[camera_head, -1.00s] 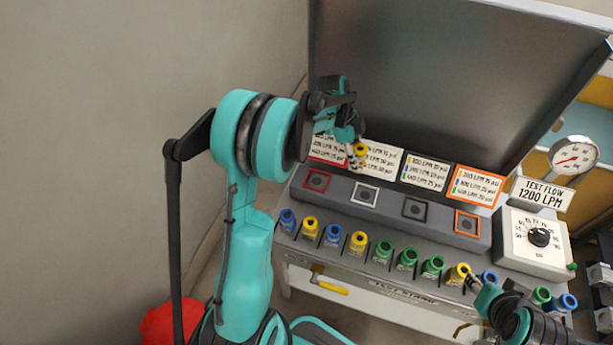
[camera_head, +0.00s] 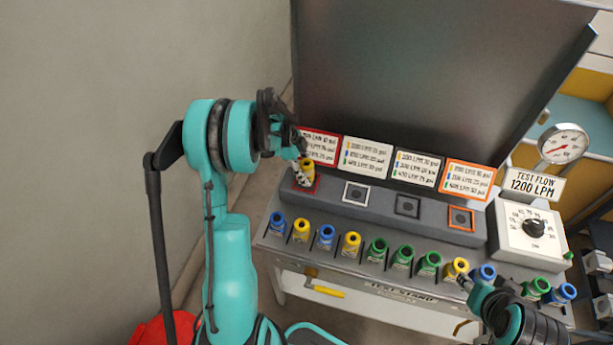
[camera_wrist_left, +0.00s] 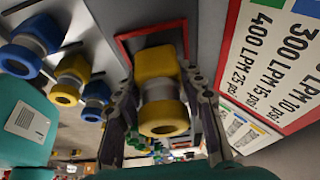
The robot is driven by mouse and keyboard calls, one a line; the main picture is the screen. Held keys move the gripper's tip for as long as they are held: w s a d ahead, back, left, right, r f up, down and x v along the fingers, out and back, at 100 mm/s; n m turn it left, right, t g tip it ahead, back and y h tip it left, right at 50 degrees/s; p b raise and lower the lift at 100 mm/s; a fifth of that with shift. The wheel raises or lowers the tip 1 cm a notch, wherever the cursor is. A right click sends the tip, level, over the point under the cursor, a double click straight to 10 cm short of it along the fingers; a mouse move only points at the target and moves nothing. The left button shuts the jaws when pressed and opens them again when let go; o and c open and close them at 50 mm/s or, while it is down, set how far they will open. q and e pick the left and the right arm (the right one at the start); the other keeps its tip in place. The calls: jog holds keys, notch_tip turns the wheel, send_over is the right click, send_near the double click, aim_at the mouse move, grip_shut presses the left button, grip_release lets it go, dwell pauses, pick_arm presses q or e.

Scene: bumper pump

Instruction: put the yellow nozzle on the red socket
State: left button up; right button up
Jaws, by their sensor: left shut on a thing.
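My left gripper (camera_head: 298,160) is shut on a yellow nozzle (camera_head: 307,171) with a grey band. It holds the nozzle at the red-framed socket (camera_head: 317,184), leftmost on the grey ledge. In the left wrist view the nozzle (camera_wrist_left: 158,66) sits between the two fingers (camera_wrist_left: 161,118), and its far end overlaps the red frame (camera_wrist_left: 150,29). The nozzle hides most of the socket, so I cannot tell whether it is seated. My right gripper (camera_head: 467,283) is at the lower right, by another yellow nozzle (camera_head: 456,266); its jaws are too small to read.
White (camera_head: 356,192), black (camera_head: 407,206) and orange (camera_head: 461,218) framed sockets are empty. A row of blue, yellow and green nozzles stands along the front of the bench (camera_head: 345,262). Label cards (camera_head: 367,157) and a dark panel (camera_head: 420,80) rise behind. A control box (camera_head: 530,240) stands right.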

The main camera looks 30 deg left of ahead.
pick_arm(q)
jog(key=shift+f, duration=0.5)
jog(key=shift+f, duration=0.15)
jog(key=o, duration=1.4)
jog(key=shift+c, duration=0.2)
